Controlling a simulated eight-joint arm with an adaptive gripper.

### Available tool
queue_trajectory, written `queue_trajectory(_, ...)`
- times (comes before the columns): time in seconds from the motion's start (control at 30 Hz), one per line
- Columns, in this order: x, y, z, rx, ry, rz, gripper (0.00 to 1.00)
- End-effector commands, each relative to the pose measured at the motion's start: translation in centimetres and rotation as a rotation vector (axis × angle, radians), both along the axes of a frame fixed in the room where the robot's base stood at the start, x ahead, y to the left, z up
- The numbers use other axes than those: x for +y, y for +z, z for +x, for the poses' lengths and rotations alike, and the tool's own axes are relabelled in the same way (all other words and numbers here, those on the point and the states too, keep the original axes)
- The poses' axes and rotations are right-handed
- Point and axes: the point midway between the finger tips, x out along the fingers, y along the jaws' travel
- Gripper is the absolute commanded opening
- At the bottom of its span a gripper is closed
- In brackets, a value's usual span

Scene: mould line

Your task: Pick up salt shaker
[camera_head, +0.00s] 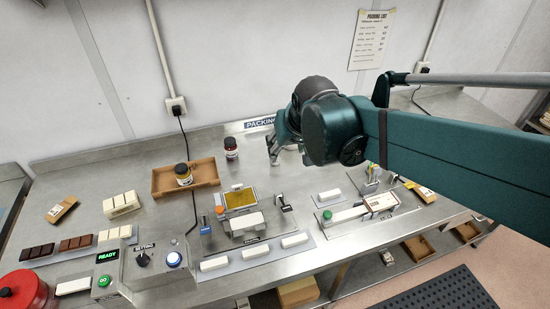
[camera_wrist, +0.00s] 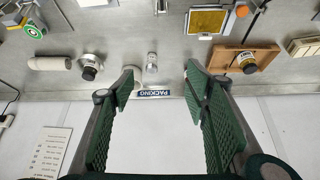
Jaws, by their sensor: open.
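A small pale shaker with a greyish top (camera_wrist: 152,62), which looks like the salt shaker, stands on the steel bench in the wrist view. It lies beyond my fingertips, in line with the gap between them. My gripper (camera_wrist: 157,77) is open and empty, with its two green ribbed fingers wide apart. In the head view my gripper (camera_head: 288,157) is low over the back of the bench near the PACKING label. I cannot make out the shaker there; my gripper and arm cover that area.
A dark-capped jar (camera_head: 231,148) stands left of my gripper. A wooden tray (camera_head: 160,190) holds another jar (camera_head: 184,173). In the wrist view, a pale round piece (camera_wrist: 138,82) is by the left finger, with a dark-fronted container (camera_wrist: 90,66) farther left. The wall is close behind.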

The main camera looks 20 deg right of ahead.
Motion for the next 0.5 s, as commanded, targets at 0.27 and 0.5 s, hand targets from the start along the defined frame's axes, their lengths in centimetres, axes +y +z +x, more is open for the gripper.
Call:
queue_trajectory(0.27,-0.6,-1.8,4.5,0.024,-0.023,0.003,0.47)
queue_trajectory(0.5,-1.2,-3.8,8.2,0.044,-0.044,0.005,0.47)
